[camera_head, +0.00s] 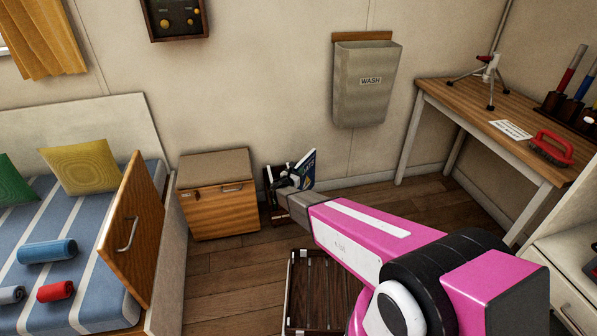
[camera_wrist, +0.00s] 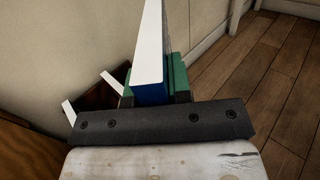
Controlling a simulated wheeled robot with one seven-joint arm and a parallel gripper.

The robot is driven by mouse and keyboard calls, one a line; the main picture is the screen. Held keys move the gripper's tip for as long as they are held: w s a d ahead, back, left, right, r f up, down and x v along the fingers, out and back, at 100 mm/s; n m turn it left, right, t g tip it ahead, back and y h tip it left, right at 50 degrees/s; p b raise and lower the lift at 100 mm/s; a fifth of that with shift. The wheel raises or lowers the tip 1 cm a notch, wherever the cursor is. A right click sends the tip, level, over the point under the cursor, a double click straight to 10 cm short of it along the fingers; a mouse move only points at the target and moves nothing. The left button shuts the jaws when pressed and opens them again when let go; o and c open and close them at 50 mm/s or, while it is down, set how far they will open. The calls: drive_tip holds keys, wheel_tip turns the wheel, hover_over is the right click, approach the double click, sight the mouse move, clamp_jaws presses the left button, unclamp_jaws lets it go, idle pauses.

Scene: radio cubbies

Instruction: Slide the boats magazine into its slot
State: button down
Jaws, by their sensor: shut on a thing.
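The boats magazine (camera_head: 308,166), with a dark blue and green cover, stands roughly upright beside the cabinet in the head view. In the wrist view its white page edge (camera_wrist: 149,45) points up, with a blue part near the jaws. My gripper (camera_head: 293,183) is shut on it; in the wrist view the jaws (camera_wrist: 153,97) close on both sides. A dark brown rack (camera_head: 270,196) is on the floor by the wall, left of the magazine. The rack (camera_wrist: 97,99) also shows at left in the wrist view, with white edges in it. The magazine's lower end and the slot are hidden.
A wooden cabinet (camera_head: 219,204) stands close to the rack's left. A grey WASH bin (camera_head: 362,85) hangs on the wall above right. A slatted dark frame (camera_head: 309,300) lies below my arm. The floor (camera_head: 372,203) to the right is free up to the desk (camera_head: 500,100).

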drive_tip(key=c, duration=1.1)
unclamp_jaws()
drive_tip(key=shift+o, duration=0.2)
drive_tip(key=shift+r, duration=0.1)
